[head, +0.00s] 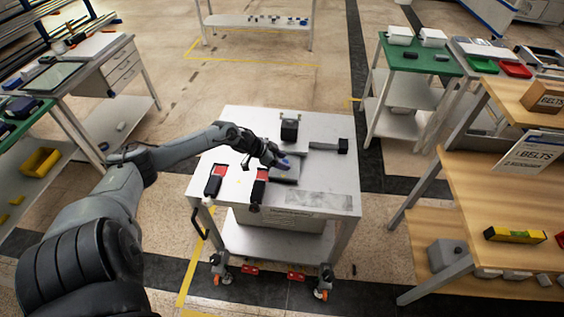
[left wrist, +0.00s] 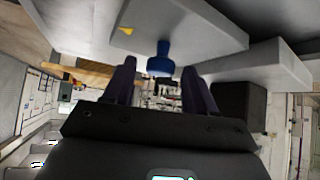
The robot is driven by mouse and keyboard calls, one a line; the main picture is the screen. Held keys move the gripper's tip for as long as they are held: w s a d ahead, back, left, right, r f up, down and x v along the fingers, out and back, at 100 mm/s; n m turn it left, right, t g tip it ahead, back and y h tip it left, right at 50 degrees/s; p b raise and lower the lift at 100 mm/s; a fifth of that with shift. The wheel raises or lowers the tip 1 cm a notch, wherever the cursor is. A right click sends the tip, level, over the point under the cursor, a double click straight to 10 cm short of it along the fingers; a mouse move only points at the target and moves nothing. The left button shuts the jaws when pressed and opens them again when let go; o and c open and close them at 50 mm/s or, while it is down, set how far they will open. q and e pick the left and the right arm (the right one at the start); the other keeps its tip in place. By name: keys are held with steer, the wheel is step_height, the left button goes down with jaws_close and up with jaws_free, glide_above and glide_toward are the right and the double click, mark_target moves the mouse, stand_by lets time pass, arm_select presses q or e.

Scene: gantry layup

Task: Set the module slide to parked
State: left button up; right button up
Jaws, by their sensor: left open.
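A blue knob (head: 284,162) sits by a grey block (head: 287,174) on top of the wheeled metal cart (head: 330,185); I take this to be the module slide. My left gripper (head: 277,160) reaches in from the left and is at the knob. In the left wrist view the blue knob (left wrist: 160,60) stands out from a pale grey slab (left wrist: 185,22). The open left fingers (left wrist: 160,75) lie on either side of it, with a gap showing. Any parked marking is too small to read. My right gripper is out of view.
Two red-and-black pieces (head: 215,180) stand at the cart's front left. A black block (head: 289,130) stands at its back, and a grey bar with a dark end (head: 342,146) lies at the right. The cart's front right is mostly clear. A wooden bench (head: 500,190) is further right.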

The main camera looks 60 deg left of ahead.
arm_select(q)
steer(key=shift+f, duration=0.1)
steer(key=shift+c, duration=0.6)
jaws_close()
